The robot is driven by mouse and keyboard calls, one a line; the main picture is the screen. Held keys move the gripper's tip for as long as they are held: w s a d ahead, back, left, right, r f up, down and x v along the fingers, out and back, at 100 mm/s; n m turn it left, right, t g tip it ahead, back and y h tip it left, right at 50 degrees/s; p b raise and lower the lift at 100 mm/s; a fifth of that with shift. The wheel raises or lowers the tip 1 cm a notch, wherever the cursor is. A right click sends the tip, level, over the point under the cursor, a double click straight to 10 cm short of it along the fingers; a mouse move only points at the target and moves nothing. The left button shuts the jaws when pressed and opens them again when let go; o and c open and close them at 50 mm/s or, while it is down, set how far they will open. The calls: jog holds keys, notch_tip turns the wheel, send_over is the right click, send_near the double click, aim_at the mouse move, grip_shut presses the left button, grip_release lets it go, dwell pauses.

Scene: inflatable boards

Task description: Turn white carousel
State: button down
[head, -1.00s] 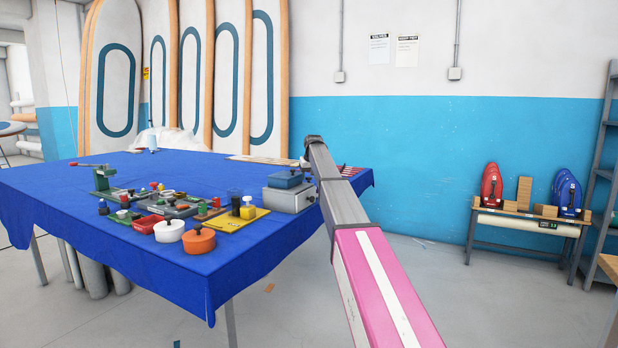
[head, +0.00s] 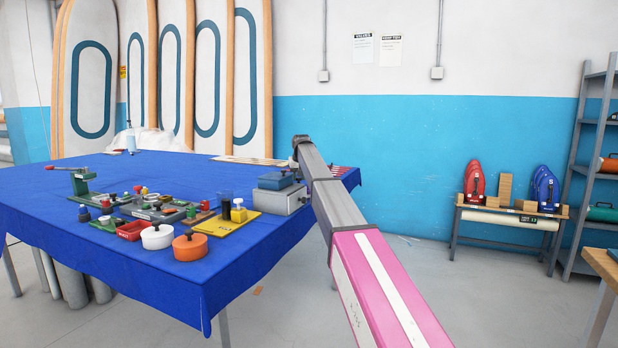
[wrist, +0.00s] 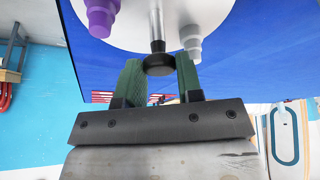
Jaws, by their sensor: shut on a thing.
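The white carousel (wrist: 205,12) shows in the wrist view as a white disc at the top edge, partly out of frame. A purple stepped piece (wrist: 101,16) and a grey stepped piece (wrist: 191,42) are on it. A metal post with a black knob (wrist: 158,66) stands out from its middle. My gripper (wrist: 159,73) has its green fingers on either side of the knob and is shut on it. In the head view, my arm hides the gripper, and I cannot make out the carousel.
The blue-covered table (head: 120,275) holds a white pot (head: 157,238), an orange pot (head: 190,246) and a grey box (head: 283,199) near my arm. Tall boards (head: 90,80) lean behind it. A low bench (head: 510,215) and shelf stand right.

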jog(key=c, duration=0.8)
grip_release()
jog(key=v, duration=1)
jog(key=shift+s+d+r, duration=0.1)
jog(key=shift+s+r, duration=0.1)
jog(key=shift+r, duration=0.15)
jog(key=shift+s, duration=0.1)
